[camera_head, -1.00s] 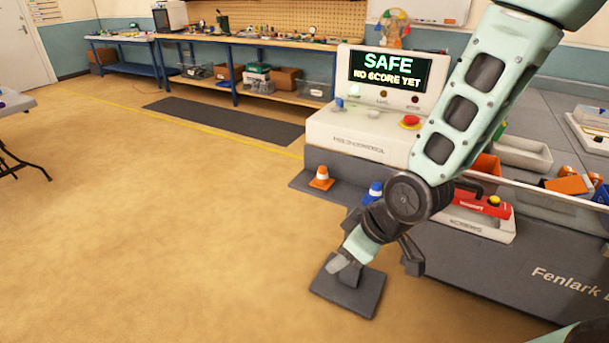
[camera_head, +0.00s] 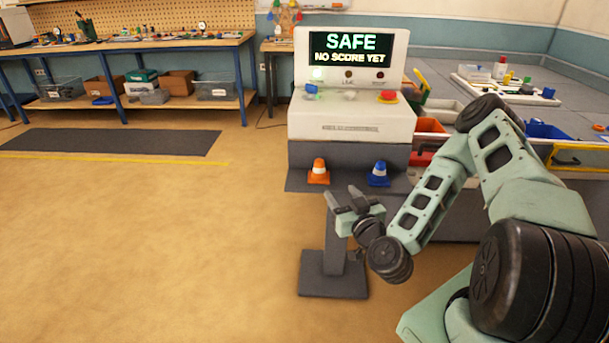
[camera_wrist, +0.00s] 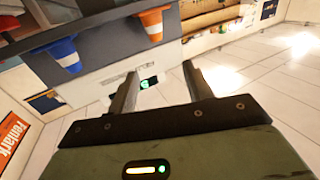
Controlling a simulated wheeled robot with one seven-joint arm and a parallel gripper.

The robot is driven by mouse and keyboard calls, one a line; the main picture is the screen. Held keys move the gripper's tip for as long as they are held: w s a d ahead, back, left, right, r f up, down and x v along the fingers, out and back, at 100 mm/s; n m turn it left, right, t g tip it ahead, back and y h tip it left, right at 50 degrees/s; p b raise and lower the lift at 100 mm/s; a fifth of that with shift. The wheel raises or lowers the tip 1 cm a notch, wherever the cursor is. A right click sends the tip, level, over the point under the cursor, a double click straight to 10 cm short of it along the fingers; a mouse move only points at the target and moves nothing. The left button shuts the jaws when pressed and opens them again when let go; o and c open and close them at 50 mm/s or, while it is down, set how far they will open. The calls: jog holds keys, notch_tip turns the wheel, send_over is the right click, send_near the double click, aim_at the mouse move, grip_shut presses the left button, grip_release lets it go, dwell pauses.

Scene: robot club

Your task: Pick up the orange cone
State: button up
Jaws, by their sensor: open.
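The orange cone (camera_head: 318,172) with a white band stands upright on the dark ledge at the foot of the console in the head view. In the wrist view the orange cone (camera_wrist: 153,24) shows near the top edge, beyond the fingers. My gripper (camera_head: 342,200) is in front of the ledge, nearer than the cone and a little to its right. In the wrist view its two fingers (camera_wrist: 160,88) are spread apart with nothing between them. Nothing hides the cone in the head view.
A blue cone (camera_head: 378,174) stands right of the orange one on the same ledge (camera_head: 348,182). The white console (camera_head: 350,122) with a SAFE screen rises behind. A dark post on a flat base (camera_head: 333,284) stands below my gripper.

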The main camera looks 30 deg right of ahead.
jog(key=shift+w+f+b, duration=0.5)
jog(key=shift+f+b, duration=0.05)
jog(key=shift+b, duration=0.3)
jog(key=b, duration=0.6)
send_near(321, 163)
jog(key=w+b, duration=0.1)
jog(key=b, duration=0.3)
jog(key=shift+f, duration=0.2)
jog(key=shift+w+b, duration=0.1)
jog(key=shift+b, duration=1.05)
jog(key=w+b, duration=0.2)
jog(key=w, duration=0.1)
jog(key=w+d+b, duration=0.1)
jog(key=shift+w+r, duration=0.3)
jog(key=shift+w, duration=0.1)
jog(key=shift+w+d+f+b, duration=0.1)
jog(key=shift+w+d+b, duration=0.15)
jog(key=shift+w, duration=1.05)
jog(key=shift+w+d+f+b, duration=0.15)
jog(key=shift+w+d, duration=0.2)
jog(key=shift+w, duration=0.9)
jog(key=shift+r, duration=0.1)
jog(key=c, duration=1)
